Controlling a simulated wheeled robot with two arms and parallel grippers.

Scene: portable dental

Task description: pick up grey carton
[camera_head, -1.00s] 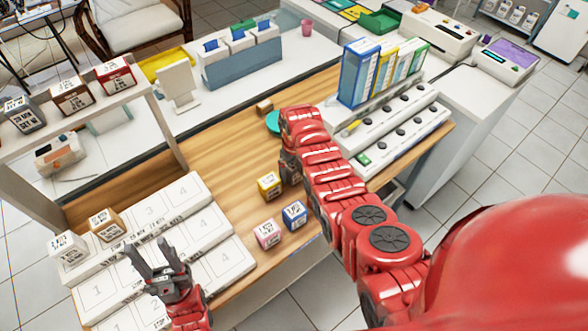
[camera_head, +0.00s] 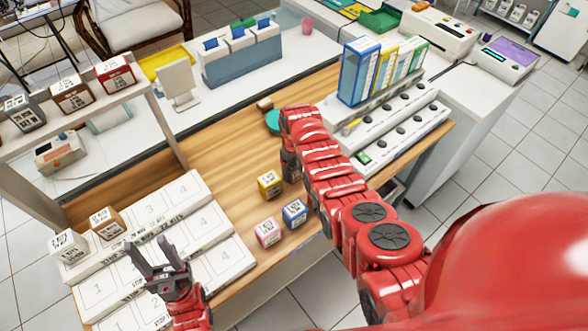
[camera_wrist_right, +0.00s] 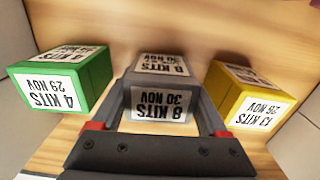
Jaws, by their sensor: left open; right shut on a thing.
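The grey carton (camera_wrist_right: 158,100), labelled 8 KITS 30 NOV, sits between the two fingers of my right gripper (camera_wrist_right: 160,124) in the right wrist view. The right gripper is shut on it, with a finger on each side. I cannot tell whether the carton touches the wooden surface. In the head view my red right arm hides most of this spot. My left gripper (camera_head: 156,254) is open and empty above the white numbered trays at the lower left. Another dark grey carton (camera_head: 22,112) stands on the shelf at the left.
A green carton (camera_wrist_right: 62,80) and a yellow carton (camera_wrist_right: 248,94) stand close on either side of the grey one. Pink (camera_head: 267,232) and blue (camera_head: 294,212) cartons stand near the desk's front edge. Binders (camera_head: 360,72) stand behind my right arm. Bare wood lies left of the yellow carton.

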